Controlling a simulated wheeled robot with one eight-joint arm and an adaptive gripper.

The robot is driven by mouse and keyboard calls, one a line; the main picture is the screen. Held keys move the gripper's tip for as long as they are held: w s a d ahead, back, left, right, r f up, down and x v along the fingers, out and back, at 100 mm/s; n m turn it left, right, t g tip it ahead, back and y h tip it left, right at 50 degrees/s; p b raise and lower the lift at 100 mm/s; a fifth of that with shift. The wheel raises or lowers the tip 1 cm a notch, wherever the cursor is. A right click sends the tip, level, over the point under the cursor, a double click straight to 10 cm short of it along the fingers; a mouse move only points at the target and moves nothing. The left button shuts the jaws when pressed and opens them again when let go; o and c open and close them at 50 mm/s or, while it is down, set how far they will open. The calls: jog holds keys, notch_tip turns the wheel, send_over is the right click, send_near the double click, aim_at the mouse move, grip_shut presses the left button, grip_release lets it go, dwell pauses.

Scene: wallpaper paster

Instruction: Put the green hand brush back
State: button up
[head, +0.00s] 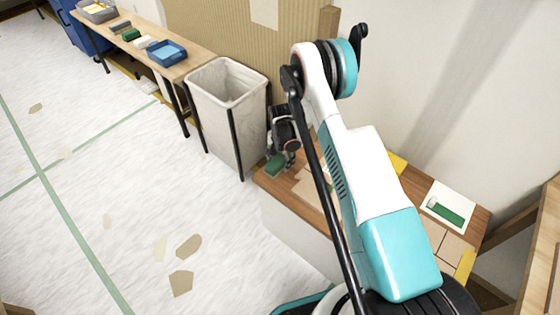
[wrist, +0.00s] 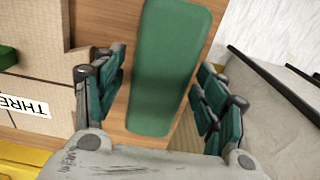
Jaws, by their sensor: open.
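The green hand brush (wrist: 165,75) lies on the brown wooden table as a long rounded green block, in the wrist view between the two fingers of my gripper (wrist: 158,68). The fingers stand apart on either side of it, with wood showing between them and the brush. In the head view the green brush (head: 275,164) shows at the near left corner of the table, just below my gripper (head: 287,155), which is partly hidden by my arm. I cannot tell how high the fingers are above the wood.
A white bin (head: 228,95) stands left of the wooden table (head: 320,207). Cardboard (wrist: 35,30) and a label reading "THRE" (wrist: 22,104) lie beside the brush. A white sheet with a green item (head: 450,209) lies at right. A far bench holds a blue tray (head: 166,52).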

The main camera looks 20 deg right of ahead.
notch_tip(320, 180, up, 14)
jog(key=p, duration=0.6)
notch_tip(320, 180, up, 17)
jog(key=n+t, duration=0.2)
jog(key=n, duration=0.1)
send_over(280, 158)
jog(key=s, duration=0.2)
jog(key=s+r+n+t, duration=0.1)
jog(key=s+r, duration=0.3)
jog(key=r, duration=0.3)
jog(key=s+r+n, duration=0.1)
jog(key=s+r, duration=0.3)
jog(key=r, duration=0.2)
jog(key=s+r+n+t, duration=0.2)
jog(key=s+r+n, duration=0.1)
jog(key=s, duration=0.8)
jog(key=s+r+n+t, duration=0.2)
jog(key=s+r, duration=0.3)
jog(key=s, duration=0.7)
jog(key=shift+s+r+n, duration=0.25)
jog(key=shift+r+n, duration=0.05)
jog(key=shift+n, duration=0.3)
